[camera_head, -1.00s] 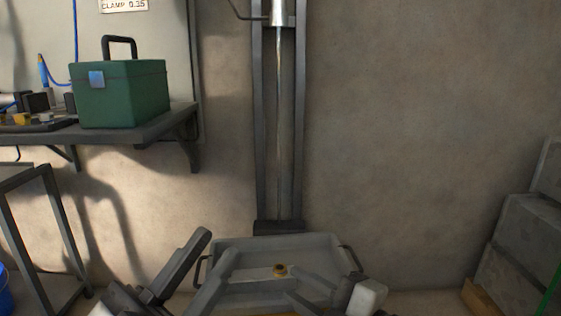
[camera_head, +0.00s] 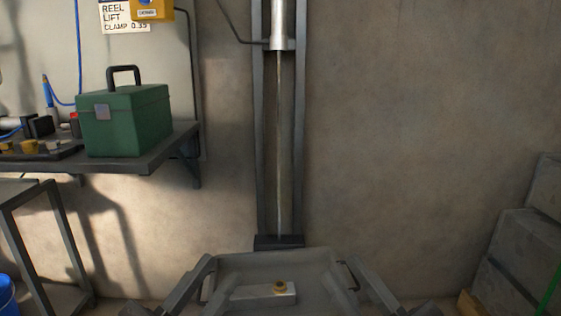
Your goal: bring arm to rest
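My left gripper (camera_head: 212,272) reaches in from the bottom left, with its dark fingers spread at the left side of a grey tray (camera_head: 280,262). My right gripper (camera_head: 348,268) reaches in from the bottom right, its fingers spread at the tray's right side. Both look open, and I see nothing held between the fingers. Whether either touches the tray or its side handles is unclear. The wrists are mostly cut off by the lower edge of the view.
A green toolbox (camera_head: 124,120) sits on the left shelf (camera_head: 160,148). Grey blocks (camera_head: 510,255) stand at right.

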